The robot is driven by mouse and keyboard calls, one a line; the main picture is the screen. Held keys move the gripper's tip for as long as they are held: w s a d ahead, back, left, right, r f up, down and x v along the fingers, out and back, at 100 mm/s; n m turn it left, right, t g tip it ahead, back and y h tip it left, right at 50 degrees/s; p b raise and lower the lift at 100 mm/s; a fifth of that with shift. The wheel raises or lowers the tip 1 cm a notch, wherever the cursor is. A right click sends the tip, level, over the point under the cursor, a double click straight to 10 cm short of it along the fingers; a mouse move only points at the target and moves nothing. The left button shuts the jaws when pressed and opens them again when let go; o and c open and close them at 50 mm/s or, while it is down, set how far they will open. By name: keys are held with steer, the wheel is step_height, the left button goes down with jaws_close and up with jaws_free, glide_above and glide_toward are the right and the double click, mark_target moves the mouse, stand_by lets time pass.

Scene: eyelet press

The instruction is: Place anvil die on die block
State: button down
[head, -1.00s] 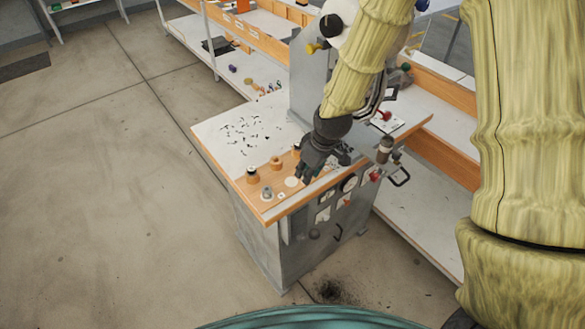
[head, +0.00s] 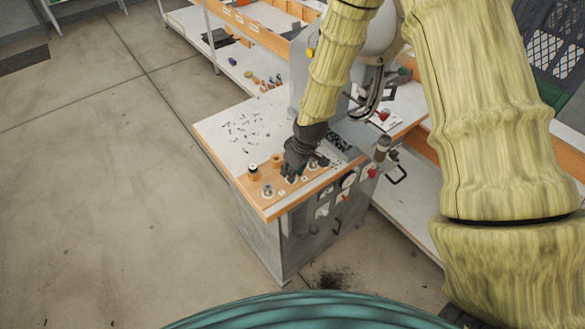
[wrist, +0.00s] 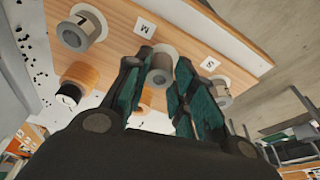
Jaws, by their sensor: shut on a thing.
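My gripper (wrist: 158,85) is shut on a grey metal die (wrist: 160,62), the middle one of a row on a wooden board (wrist: 185,38). The die sits between the fingers, over a pale round spot; I cannot tell whether it touches the board. In the head view my gripper (head: 290,177) is low over the board's front part, hiding most of this die. One grey die (wrist: 80,32) stands to the left in the wrist view, and another (wrist: 222,96) to the right. Which part is the die block is not clear.
An orange cylinder (wrist: 82,75) and a black-and-white topped one (wrist: 68,95) stand beside the fingers. Small dark bits (head: 243,130) lie scattered on the bench top. The grey press column (head: 300,85) rises behind. Open floor lies left of the bench.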

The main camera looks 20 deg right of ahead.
steer(key=shift+f, duration=0.15)
steer(key=c, duration=1.2)
jaws_free()
steer(key=shift+b+v, duration=2.15)
steer(key=shift+v, duration=4)
steer(key=shift+w, duration=0.1)
